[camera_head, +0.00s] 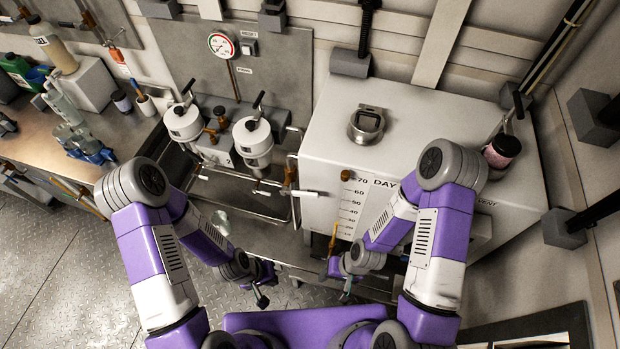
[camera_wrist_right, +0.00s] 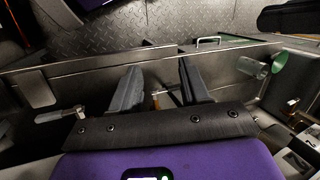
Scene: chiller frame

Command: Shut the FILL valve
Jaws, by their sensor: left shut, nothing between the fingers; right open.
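No FILL label is readable, so I cannot tell which valve it names. In the head view, a brass valve with a white lever (camera_head: 300,193) sits on the pipe left of the white day tank (camera_head: 400,120). An orange-yellow handle (camera_head: 333,240) stands lower, at the tank's front. My left gripper (camera_head: 262,298) is shut and empty, low in front of the steel trough. My right gripper (camera_head: 346,291) is open and empty, below the orange-yellow handle. In the right wrist view, a small brass fitting with a bar (camera_wrist_right: 168,98) shows between my right gripper's fingers (camera_wrist_right: 160,85).
Two white filter housings (camera_head: 184,122) (camera_head: 253,136) stand left of the tank, under a pressure gauge (camera_head: 221,45). A bench (camera_head: 110,120) with bottles is at the left. A dark red jar (camera_head: 502,150) stands at the tank's right. The plate floor (camera_head: 60,270) is clear at lower left.

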